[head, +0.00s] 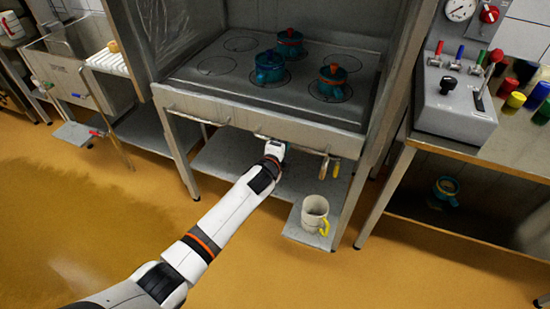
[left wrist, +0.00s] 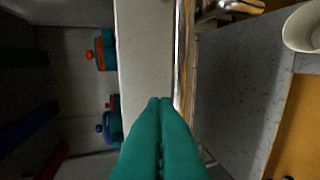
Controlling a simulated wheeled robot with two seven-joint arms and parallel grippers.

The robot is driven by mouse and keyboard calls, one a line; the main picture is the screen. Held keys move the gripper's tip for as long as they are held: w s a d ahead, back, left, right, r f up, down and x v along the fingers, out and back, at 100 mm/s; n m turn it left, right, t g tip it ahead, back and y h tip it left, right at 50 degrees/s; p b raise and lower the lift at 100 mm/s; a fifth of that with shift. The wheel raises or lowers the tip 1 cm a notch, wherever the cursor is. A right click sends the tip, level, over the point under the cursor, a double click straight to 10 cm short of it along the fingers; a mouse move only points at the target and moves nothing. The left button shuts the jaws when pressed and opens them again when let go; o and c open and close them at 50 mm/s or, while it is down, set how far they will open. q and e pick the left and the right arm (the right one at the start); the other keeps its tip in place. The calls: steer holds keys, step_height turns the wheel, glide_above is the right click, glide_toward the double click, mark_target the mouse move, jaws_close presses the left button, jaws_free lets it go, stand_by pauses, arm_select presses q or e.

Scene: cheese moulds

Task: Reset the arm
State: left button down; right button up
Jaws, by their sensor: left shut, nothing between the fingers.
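My left arm reaches up from the bottom left in the head view. Its gripper (head: 275,150) is at the front edge of the stove bench (head: 270,122), near the front rail. The fingers are hard to make out there. In the left wrist view the green fingers (left wrist: 160,100) are pressed together and empty, beside the metal front rail (left wrist: 184,60). Whether they touch the rail or bench edge I cannot tell. My right gripper is in neither view.
Several teal pots (head: 270,66) stand on the hob above. A pale jug (head: 315,214) with a yellow handle stands on the low shelf. A control console (head: 455,105) is at the right and a sink (head: 65,65) at the left. The floor in front is open.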

arm_select(q)
steer(key=shift+v, duration=3.4)
steer(key=s+a+f+n+g+y, duration=0.1)
steer(key=s+a+f+n+g, duration=0.2)
steer(key=s+f, duration=0.5)
steer(key=s+a+f+n+g+y, duration=0.1)
steer(key=s+a+f+n, duration=0.35)
steer(key=f, duration=0.85)
steer(key=s+a+f+n+g+y, duration=0.1)
steer(key=s+a+f+n+g, duration=0.15)
steer(key=s+a+f, duration=0.55)
steer(key=s+a+f+n+g, duration=0.2)
steer(key=s+f, duration=0.3)
steer(key=s, duration=0.6)
steer(key=s+a+f+n+g+y, duration=0.1)
steer(key=s+f+n, duration=0.3)
steer(key=s, duration=0.7)
steer(key=s+a+f+n+g+y, duration=0.1)
steer(key=s+a+f+n+g, duration=0.2)
steer(key=s+f, duration=0.4)
steer(key=s, duration=0.4)
steer(key=shift+s+f+n+p, duration=0.25)
steer(key=shift+s+n+p, duration=0.05)
steer(key=shift+p, duration=0.05)
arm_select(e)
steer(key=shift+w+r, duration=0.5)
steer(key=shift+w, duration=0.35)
